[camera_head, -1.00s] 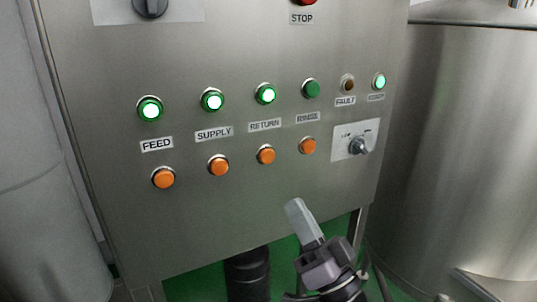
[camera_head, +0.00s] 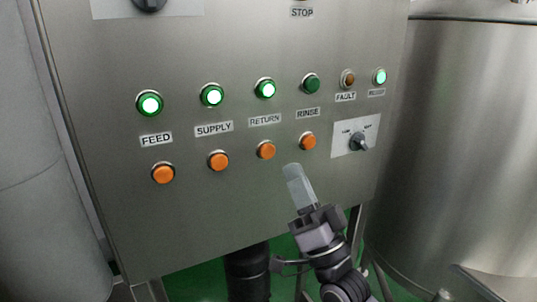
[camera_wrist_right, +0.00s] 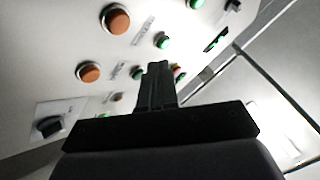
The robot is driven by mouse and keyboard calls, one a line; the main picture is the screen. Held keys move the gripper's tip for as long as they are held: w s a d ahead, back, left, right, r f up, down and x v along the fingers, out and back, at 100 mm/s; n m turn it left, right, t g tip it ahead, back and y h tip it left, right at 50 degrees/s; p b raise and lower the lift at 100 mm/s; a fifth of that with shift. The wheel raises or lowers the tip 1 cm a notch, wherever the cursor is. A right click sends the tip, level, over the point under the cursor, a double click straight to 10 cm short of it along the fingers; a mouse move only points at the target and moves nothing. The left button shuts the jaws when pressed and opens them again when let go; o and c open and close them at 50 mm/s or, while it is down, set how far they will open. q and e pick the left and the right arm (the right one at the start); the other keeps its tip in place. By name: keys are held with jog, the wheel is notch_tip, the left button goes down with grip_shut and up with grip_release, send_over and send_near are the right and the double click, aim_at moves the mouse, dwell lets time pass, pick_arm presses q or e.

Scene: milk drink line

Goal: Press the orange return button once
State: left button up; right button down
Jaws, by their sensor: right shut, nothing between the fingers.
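The orange return button (camera_head: 266,150) sits on the steel panel below the RETURN label (camera_head: 265,120) and its lit green lamp (camera_head: 265,88). My right gripper (camera_head: 292,171) is shut and empty. In the head view its tips show just below and right of the return button, and below the rinse button. They do not cover the button; whether they touch the panel I cannot tell. In the right wrist view the shut fingers (camera_wrist_right: 155,68) point up at the panel, and the upper orange button (camera_wrist_right: 117,20) appears to be the return one. My left gripper is out of view.
Orange feed (camera_head: 163,173), supply (camera_head: 218,160) and rinse (camera_head: 308,141) buttons share the row. A selector switch (camera_head: 358,142) is to the right. A steel tank (camera_head: 465,150) stands right of the panel (camera_head: 200,220). The panel face below the buttons is mostly bare.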

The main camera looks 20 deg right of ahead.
aim_at(267, 152)
jog(key=shift+w+a+b, duration=0.15)
jog(key=shift+w+b, duration=0.35)
jog(key=shift+w, duration=2.1)
jog(key=shift+w, duration=0.1)
jog(key=shift+w, duration=0.35)
jog(key=shift+w, duration=0.4)
dwell(0.5)
jog(key=shift+s, duration=0.85)
